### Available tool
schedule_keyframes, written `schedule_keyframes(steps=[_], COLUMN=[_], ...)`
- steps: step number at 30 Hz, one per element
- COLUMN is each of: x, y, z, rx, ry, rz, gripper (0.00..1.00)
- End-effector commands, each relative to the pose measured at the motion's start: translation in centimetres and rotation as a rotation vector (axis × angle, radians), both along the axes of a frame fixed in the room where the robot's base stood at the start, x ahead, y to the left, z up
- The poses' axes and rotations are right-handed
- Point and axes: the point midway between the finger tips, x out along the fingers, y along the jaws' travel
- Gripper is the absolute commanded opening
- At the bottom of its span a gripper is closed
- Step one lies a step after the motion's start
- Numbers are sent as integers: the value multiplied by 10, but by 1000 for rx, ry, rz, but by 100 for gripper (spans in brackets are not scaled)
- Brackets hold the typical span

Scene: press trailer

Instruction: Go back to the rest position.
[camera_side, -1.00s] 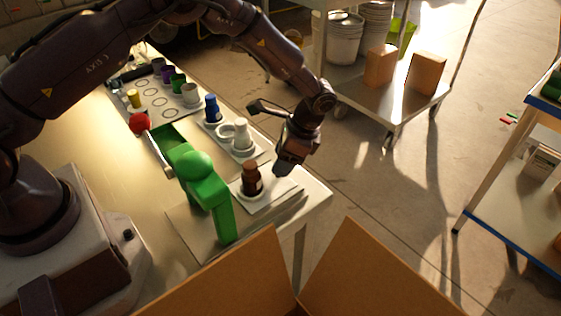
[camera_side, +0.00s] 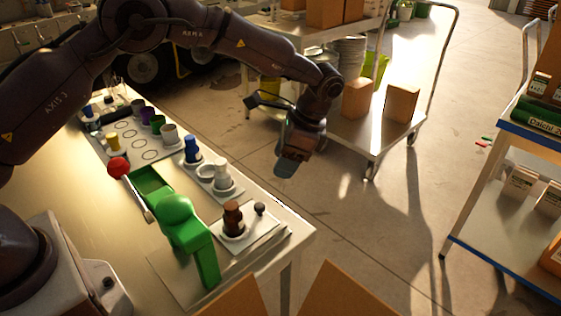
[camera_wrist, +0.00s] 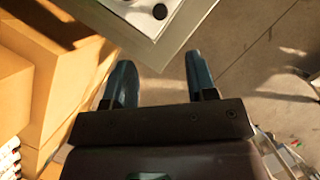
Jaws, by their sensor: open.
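My gripper (camera_side: 286,165) is in the air beyond the right edge of the table, above the floor, in the side view. In the wrist view its two fingers (camera_wrist: 158,80) are spread with nothing between them, and a table corner shows beyond them. A brown bottle (camera_side: 233,217) stands on a white plate (camera_side: 262,236) at the near right end of the table (camera_side: 100,205), with a small dark round piece (camera_side: 260,208) beside it. A green press (camera_side: 178,212) with a red knob (camera_side: 119,167) stands left of the plate. My gripper touches none of these.
A blue bottle (camera_side: 192,149) and white cups (camera_side: 222,178) stand on a tray behind the press. A cart (camera_side: 372,135) with boxes is behind my gripper. Cardboard flaps (camera_side: 345,290) are at the near edge. A shelf (camera_side: 500,210) stands at right. Floor between is clear.

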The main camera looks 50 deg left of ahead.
Motion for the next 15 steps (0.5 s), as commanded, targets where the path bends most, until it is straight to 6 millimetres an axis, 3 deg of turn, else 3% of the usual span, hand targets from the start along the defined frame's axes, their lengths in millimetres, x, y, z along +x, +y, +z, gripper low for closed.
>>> schedule_keyframes(steps=[2,5,7,15], x=[2,-11,-22,-69], y=[-1,-2,-1,16], z=[-1,-17,-12,55], rx=[-1,-2,-8,-61], ry=[-21,-14,-27,-171], rz=[24,76,116,305], gripper=[52,52,52,52])
